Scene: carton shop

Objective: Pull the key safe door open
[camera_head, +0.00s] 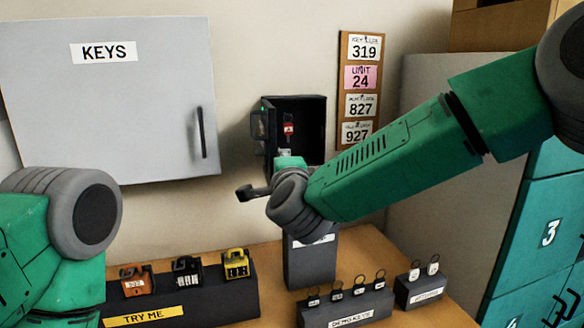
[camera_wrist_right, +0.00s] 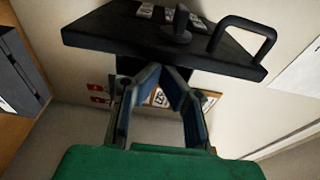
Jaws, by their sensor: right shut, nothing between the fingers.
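The key safe (camera_head: 312,118) is a small black box on the wall, right of the large grey KEYS cabinet. Its front is open in the head view, showing a dark inside with a red tag (camera_head: 288,129). Its door (camera_head: 268,145) stands out toward me along the left side, seen nearly edge-on. In the right wrist view the black door (camera_wrist_right: 120,30) shows light dials, a knob and a loop handle (camera_wrist_right: 245,35). My right gripper (camera_wrist_right: 172,75) is shut and empty, just below the door there; contact is unclear. My wrist mostly hides it in the head view. My left gripper is out of view.
The KEYS cabinet (camera_head: 105,120) is shut. A tag board (camera_head: 359,85) hangs right of the safe. On the wooden table stand a TRY ME block (camera_head: 180,308) with padlocks, a dark post (camera_head: 310,265) and key stands (camera_head: 345,310). Teal lockers (camera_head: 545,205) stand right.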

